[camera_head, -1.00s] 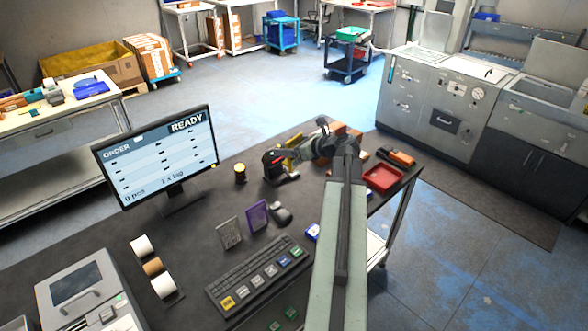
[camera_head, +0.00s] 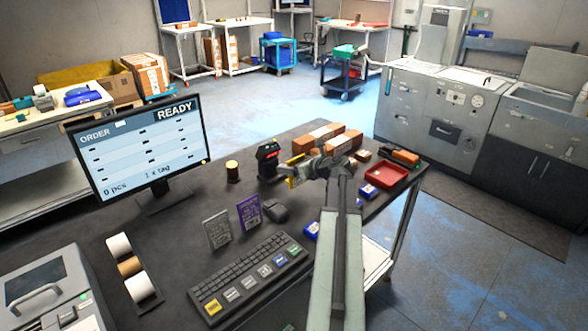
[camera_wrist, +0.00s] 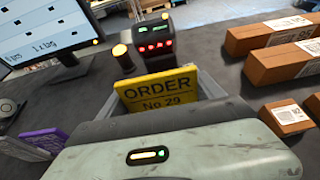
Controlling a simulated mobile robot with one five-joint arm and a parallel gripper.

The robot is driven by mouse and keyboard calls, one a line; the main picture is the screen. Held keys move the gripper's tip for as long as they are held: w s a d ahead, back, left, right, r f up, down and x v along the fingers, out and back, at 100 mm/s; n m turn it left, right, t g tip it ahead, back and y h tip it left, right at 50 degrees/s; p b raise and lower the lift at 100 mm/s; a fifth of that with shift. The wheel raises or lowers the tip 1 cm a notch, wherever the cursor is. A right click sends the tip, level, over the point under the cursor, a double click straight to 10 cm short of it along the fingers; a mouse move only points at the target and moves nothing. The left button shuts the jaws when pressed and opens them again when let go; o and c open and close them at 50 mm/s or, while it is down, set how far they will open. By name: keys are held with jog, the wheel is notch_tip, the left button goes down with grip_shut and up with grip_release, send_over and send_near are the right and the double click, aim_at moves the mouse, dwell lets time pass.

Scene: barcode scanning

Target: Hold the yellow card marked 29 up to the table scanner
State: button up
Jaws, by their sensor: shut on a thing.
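My gripper (camera_head: 297,177) is shut on the yellow card (camera_wrist: 158,91), which reads "ORDER No 29" in the wrist view. In the head view the yellow card (camera_head: 295,171) shows as a thin strip between the jaws. The black table scanner (camera_head: 268,160) stands just beyond the card and to its left, with red lights on its front. In the wrist view the scanner (camera_wrist: 153,42) is upright behind the card, with a gap between them. The monitor (camera_head: 140,152) reads READY, "0 pcs" and "1 x tag".
Brown boxes (camera_head: 328,138) lie right of the scanner, and a red tray (camera_head: 386,175) sits at the right edge. A grey card (camera_head: 217,229) and a purple card (camera_head: 249,212) stand near the keyboard (camera_head: 250,275). A dark cylinder (camera_head: 232,170) stands left of the scanner.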

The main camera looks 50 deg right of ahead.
jog(key=w+f+b, duration=0.4)
jog(key=f, duration=0.1)
jog(key=shift+w+d+b, duration=0.2)
jog(key=shift+w+b, duration=0.1)
jog(key=shift+w, duration=0.05)
jog(key=shift+r, duration=0.1)
jog(key=s+r+p, duration=0.3)
jog(key=s, duration=0.1)
jog(key=s+r+p, duration=0.3)
jog(key=s, duration=0.1)
jog(key=s+a+r+p, duration=0.1)
jog(key=s+r+p, duration=0.3)
jog(key=shift+s+r, duration=0.1)
jog(key=shift+s, duration=0.4)
